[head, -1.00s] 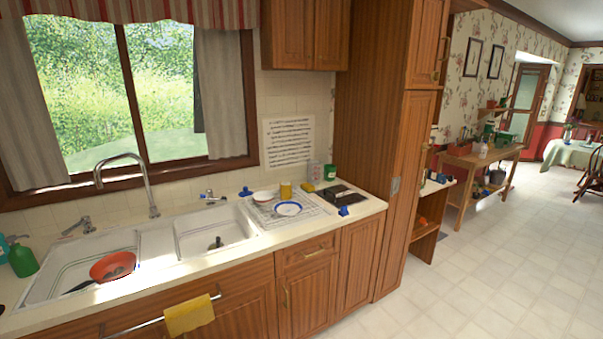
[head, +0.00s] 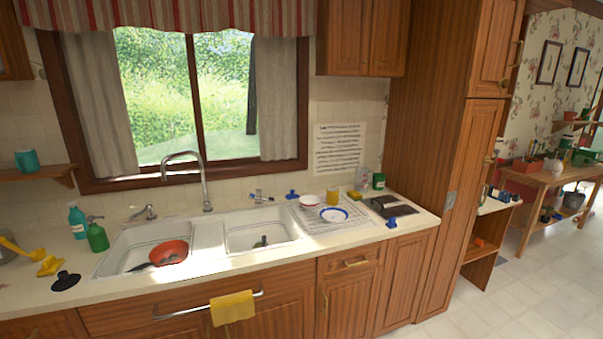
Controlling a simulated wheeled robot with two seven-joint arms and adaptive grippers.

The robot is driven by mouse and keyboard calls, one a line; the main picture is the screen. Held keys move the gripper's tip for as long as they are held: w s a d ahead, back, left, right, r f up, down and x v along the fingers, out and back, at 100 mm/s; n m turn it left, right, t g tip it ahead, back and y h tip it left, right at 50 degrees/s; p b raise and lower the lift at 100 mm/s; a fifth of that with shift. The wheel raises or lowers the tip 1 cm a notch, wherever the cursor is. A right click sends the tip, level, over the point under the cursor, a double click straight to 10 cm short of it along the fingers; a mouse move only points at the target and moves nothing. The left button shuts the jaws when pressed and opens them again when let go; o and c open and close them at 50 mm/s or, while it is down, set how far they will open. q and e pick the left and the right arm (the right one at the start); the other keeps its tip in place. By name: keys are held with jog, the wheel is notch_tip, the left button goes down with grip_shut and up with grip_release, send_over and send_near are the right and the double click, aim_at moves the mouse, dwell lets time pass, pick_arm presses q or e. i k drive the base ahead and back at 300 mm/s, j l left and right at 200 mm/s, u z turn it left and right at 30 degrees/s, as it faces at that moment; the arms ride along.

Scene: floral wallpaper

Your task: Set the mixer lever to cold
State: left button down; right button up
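A tall curved chrome spout (head: 204,185) rises behind the double sink. A small chrome lever fitting (head: 146,212) stands on the back rim to its left. Another small chrome fitting (head: 260,197), with a hint of blue on it, stands to its right behind the right basin. Which of the two is the mixer lever, and its exact setting, I cannot tell at this size. The white sink (head: 207,236) is set into the counter below the window. Neither of my grippers is in view.
A red colander (head: 168,252) sits in the left basin. Green (head: 97,236) and teal (head: 77,222) bottles stand left of the sink. A yellow towel (head: 233,308) hangs on the front rail. Floor at right is clear.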

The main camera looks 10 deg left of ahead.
aim_at(148, 207)
jog(key=u, duration=1.4)
